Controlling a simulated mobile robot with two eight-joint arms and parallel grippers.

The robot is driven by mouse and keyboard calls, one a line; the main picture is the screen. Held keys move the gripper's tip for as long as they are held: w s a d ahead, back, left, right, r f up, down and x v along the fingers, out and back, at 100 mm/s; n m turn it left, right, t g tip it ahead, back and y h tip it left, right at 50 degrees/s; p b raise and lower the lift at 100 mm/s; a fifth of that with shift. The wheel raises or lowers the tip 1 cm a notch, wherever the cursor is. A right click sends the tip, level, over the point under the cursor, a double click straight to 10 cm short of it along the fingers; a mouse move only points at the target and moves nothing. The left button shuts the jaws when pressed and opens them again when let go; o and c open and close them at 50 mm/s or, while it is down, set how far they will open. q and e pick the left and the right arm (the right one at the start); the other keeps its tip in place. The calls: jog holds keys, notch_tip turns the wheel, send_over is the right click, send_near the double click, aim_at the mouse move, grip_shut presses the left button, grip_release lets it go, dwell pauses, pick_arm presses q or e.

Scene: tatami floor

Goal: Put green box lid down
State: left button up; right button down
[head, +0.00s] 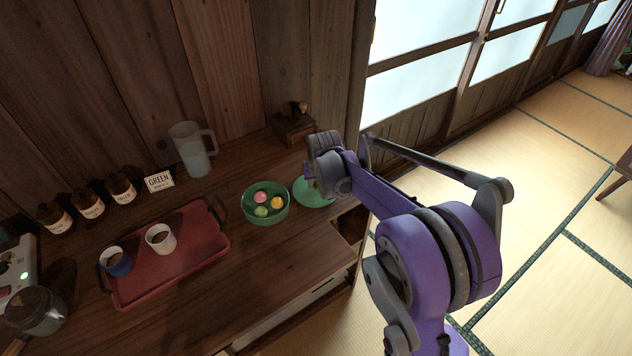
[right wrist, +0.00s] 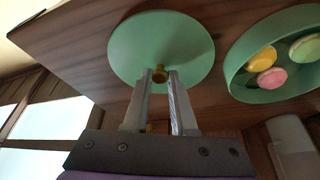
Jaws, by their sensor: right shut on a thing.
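The green lid (head: 311,193) is at the right end of the wooden counter, partly hidden behind my right arm in the head view. In the right wrist view the lid (right wrist: 160,40) is a round disc, and my right gripper (right wrist: 162,80) is shut on its small gold knob. The lid is on or very close to the counter top; I cannot tell which. The open green box (head: 265,203) stands just left of the lid with several pink, yellow and green sweets in it. It also shows in the right wrist view (right wrist: 236,84). My left gripper is not in view.
A red tray (head: 190,262) with two cups lies left of the box. A dark wooden box (head: 293,127) is behind the lid. Bare counter lies in front of the green box.

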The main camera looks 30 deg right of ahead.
jog(key=shift+f, duration=0.15)
jog(key=c, duration=0.7)
grip_release()
jog(key=shift+s+r, duration=0.1)
jog(key=shift+r, duration=0.45)
jog(key=v, duration=1.1)
jog(key=s+a+f+n, duration=0.1)
jog(key=s+a, duration=0.3)
jog(key=s, duration=0.4)
jog(key=s+a+f+n+y, duration=0.1)
jog(key=s+a+f, duration=0.3)
jog(key=s, duration=0.5)
jog(key=s+a+f+n+p, duration=0.1)
jog(key=s+a+f, duration=0.2)
jog(key=s+a, duration=0.2)
jog(key=shift+s+a+f+n+t, duration=0.1)
jog(key=shift+s+a+n+t, duration=0.1)
jog(key=shift+s, duration=0.65)
jog(key=shift+s+a+n+t, duration=0.1)
jog(key=shift+s+t, duration=0.1)
jog(key=shift+s, duration=0.65)
